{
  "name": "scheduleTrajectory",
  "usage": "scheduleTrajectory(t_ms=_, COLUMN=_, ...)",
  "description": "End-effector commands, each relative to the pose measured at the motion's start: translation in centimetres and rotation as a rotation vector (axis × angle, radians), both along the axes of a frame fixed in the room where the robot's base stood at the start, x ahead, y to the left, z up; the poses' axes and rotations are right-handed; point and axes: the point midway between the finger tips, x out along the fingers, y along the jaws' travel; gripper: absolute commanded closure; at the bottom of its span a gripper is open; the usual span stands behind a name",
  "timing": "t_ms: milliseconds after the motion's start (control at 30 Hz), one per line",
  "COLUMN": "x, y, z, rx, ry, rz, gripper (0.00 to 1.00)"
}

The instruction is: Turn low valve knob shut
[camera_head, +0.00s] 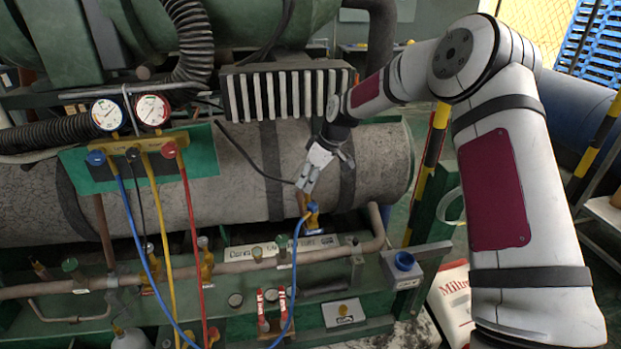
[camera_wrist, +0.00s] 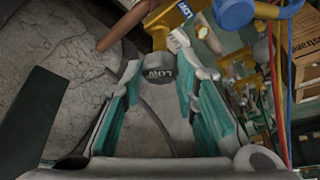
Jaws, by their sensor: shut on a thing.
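The low valve knob (camera_wrist: 160,76) is a small dark grey cap with LOW lettering, on a brass valve (camera_wrist: 165,28) with a blue LOW tag. In the wrist view my gripper (camera_wrist: 158,71) has its teal-padded fingers on either side of the knob, shut on it at the tips. In the head view my gripper (camera_head: 305,184) points down at the low valve (camera_head: 312,214), in front of the large grey cylinder. The knob is hidden by the fingers there. A blue hose (camera_head: 294,262) joins the low valve; its blue fitting (camera_wrist: 234,12) shows in the wrist view.
The gauge manifold (camera_head: 135,150) with two dials hangs at left, with blue, yellow and red hoses below. A horizontal copper pipe (camera_head: 215,270) and several other valves run below the grey cylinder (camera_head: 225,180). A ribbed dark box (camera_head: 285,92) sits just above my gripper.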

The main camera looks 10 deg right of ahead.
Motion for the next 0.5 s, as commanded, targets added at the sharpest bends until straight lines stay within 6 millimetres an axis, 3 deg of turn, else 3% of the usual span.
scheduleTrajectory(t_ms=500, x=-0.25, y=0.55, z=-0.01, rx=-0.003, ry=-0.002, rz=-0.482, gripper=1.0)
